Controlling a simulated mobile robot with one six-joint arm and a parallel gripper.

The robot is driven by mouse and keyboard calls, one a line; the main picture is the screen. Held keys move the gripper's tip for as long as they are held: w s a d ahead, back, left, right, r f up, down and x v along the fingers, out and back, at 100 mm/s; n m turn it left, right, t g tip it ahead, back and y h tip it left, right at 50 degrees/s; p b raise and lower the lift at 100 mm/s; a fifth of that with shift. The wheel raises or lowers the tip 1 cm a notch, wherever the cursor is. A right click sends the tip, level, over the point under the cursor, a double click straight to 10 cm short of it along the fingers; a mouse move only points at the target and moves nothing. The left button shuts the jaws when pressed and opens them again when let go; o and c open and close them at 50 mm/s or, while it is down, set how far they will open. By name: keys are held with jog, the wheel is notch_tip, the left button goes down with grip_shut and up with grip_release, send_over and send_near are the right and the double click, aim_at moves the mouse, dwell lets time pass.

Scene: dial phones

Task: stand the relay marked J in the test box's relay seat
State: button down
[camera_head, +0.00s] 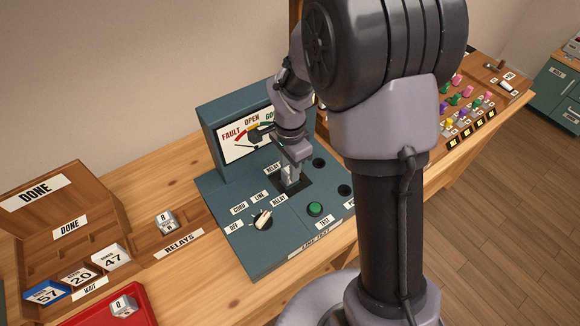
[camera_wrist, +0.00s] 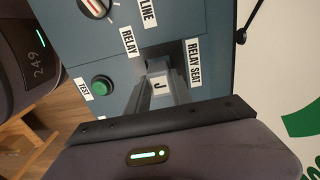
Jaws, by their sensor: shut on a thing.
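The relay marked J (camera_wrist: 161,84) is a pale block whose lettered face shows between my fingers in the wrist view. My gripper (camera_wrist: 163,92) is shut on it. In the head view my gripper (camera_head: 291,182) points down at the dark relay seat (camera_head: 299,191) on the teal test box (camera_head: 245,253). The relay seat label (camera_wrist: 194,62) is beside the relay in the wrist view. The relay's lower end is hidden, so I cannot tell whether it touches the bottom of the seat.
The box carries a selector knob (camera_head: 262,219), a green test button (camera_head: 315,208) and an upright meter panel (camera_head: 238,140). One relay (camera_head: 166,221) sits in the wooden relay tray. Another, marked Q (camera_head: 123,306), lies in a red tray (camera_head: 90,315). Number cards (camera_head: 80,275) stand at left.

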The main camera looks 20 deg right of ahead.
jog(key=shift+f, duration=0.35)
jog(key=c, duration=1.1)
grip_release()
jog(key=shift+o, duration=0.4)
jog(key=shift+o, duration=1)
jog(key=shift+r, duration=0.15)
jog(key=shift+r+p, duration=2.55)
jog(key=shift+r, duration=1.1)
